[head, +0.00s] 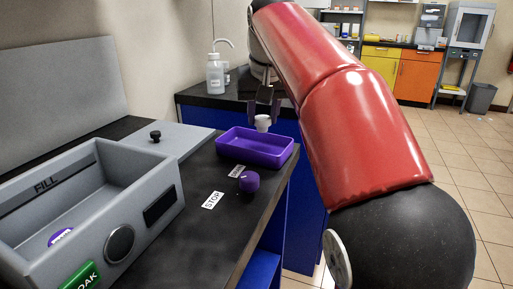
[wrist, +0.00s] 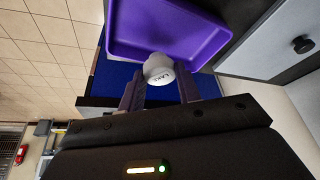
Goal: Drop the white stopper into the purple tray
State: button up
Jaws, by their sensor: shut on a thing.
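In the wrist view the tray (wrist: 185,30) lies just beyond the stopper. I cannot tell the exact gap between stopper and tray.
A purple knob (head: 249,182) stands in front of the tray beside a STOP label (head: 212,200). A grey basin unit (head: 100,200) fills the left, with a black-knobbed grey lid (head: 185,140) behind. A wash bottle (head: 215,75) stands at the back. Open floor lies right.

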jog(key=shift+f+b, duration=1.15)
jog(key=shift+f, duration=0.35)
jog(key=o, duration=1)
jog(key=shift+o, duration=0.2)
jog(key=a+p+v, duration=0.1)
jog(key=p+v, duration=0.1)
jog(key=v, duration=0.6)
jog(key=s+d+f+m, duration=0.1)
jog(key=s+d+f, duration=0.3)
jog(key=d, duration=0.2)
jog(key=s+d+f, duration=0.4)
jog(key=d, duration=0.2)
jog(key=s+d+f, duration=0.2)
jog(key=s+f, duration=0.5)
jog(key=f, duration=0.2)
jog(key=s+d+f+m+t, duration=0.1)
jog(key=s+d+f, duration=0.1)
jog(key=s+f, duration=0.6)
jog(key=shift+f+h, duration=0.4)
jog(key=shift+f, duration=0.4)
